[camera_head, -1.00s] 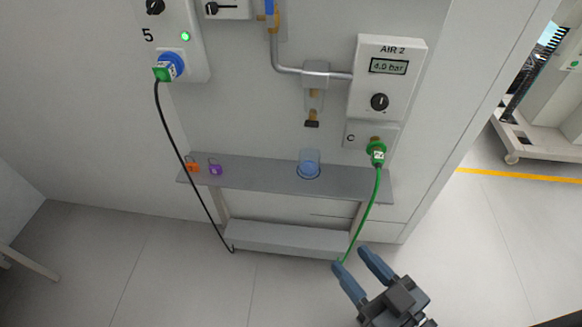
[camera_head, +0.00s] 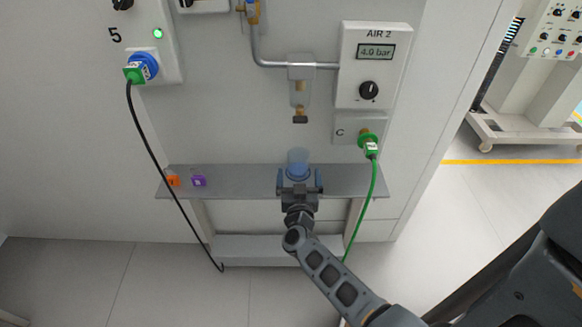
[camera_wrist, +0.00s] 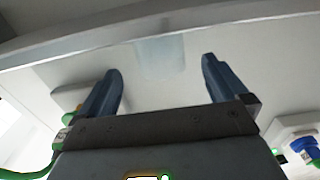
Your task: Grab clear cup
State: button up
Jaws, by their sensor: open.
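The clear, bluish cup (camera_head: 298,160) stands upright on the narrow grey shelf (camera_head: 235,184) against the wall panel. My gripper (camera_head: 299,181) is open in front of the cup, with one finger to each side of it. In the wrist view the cup (camera_wrist: 161,57) shows faintly in the gap between the two blue-grey fingertips of my gripper (camera_wrist: 160,68). There is space between each finger and the cup there. The gripper hides the cup's lower part in the head view, and I cannot tell how deep the cup sits between the fingers.
Orange (camera_head: 173,181) and purple (camera_head: 199,181) padlocks lie on the shelf's left end. A filter bowl (camera_head: 300,95) hangs above the cup. A green hose (camera_head: 366,208) falls past the shelf's right end, and a black cable (camera_head: 157,172) crosses its left end.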

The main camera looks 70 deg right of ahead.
aim_at(298, 153)
jog(key=shift+b+x, duration=0.3)
jog(key=shift+x, duration=3.3)
jog(key=shift+r, duration=0.15)
jog(key=shift+c, duration=0.4)
jog(key=c, duration=1.1)
jog(key=shift+a+r, duration=0.1)
